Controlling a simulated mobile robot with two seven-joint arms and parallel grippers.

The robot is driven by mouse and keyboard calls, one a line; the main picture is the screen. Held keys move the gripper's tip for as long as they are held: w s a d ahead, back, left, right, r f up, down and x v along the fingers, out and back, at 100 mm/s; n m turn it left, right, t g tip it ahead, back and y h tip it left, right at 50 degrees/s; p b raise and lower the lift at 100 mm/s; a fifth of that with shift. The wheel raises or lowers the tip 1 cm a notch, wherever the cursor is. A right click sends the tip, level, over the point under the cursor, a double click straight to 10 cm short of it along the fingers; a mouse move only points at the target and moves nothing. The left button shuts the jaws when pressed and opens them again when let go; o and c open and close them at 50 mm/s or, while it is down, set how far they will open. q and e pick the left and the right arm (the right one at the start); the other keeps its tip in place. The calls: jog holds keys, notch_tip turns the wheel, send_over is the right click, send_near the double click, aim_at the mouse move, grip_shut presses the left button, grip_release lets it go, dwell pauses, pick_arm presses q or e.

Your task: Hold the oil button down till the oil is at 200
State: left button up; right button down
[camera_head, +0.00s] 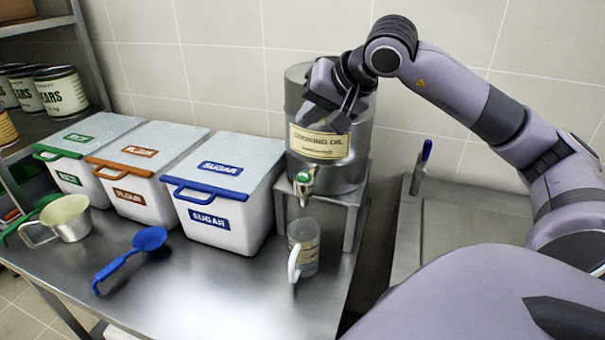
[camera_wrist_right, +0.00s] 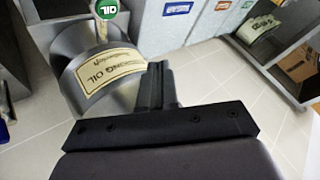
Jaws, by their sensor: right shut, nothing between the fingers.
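The steel cooking oil dispenser (camera_head: 352,168) stands on a metal stand at the back of the counter, with a cream label. Its tap carries the green oil button (camera_head: 303,178), which also shows at the top of the right wrist view (camera_wrist_right: 105,10). A clear jug (camera_head: 305,248) with a white handle stands under the tap; the oil level in it is too small to read. My right gripper (camera_head: 341,118) is shut and empty, in front of the dispenser near the label's top. Its fingers (camera_wrist_right: 157,72) are apart from the button, which is lower left in the head view. My left gripper is out of view.
White sugar (camera_head: 215,222), flour (camera_head: 125,196) and green-lidded (camera_head: 75,178) bins stand left of the dispenser. A blue scoop (camera_head: 130,258) and a metal measuring cup (camera_head: 68,220) lie in front. A blue-handled tool (camera_head: 421,165) is at the right.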

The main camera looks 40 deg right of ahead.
jog(key=b, duration=0.5)
send_over(308, 177)
notch_tip(308, 177, down, 7)
jog(key=shift+f, duration=0.1)
jog(key=shift+f+b, duration=0.85)
jog(key=shift+b, duration=0.05)
dwell(1.3)
jog(key=shift+f+b, duration=0.4)
jog(key=shift+f+b, duration=0.5)
dwell(0.6)
jog(key=shift+r, duration=0.1)
jog(key=shift+r+p, duration=0.8)
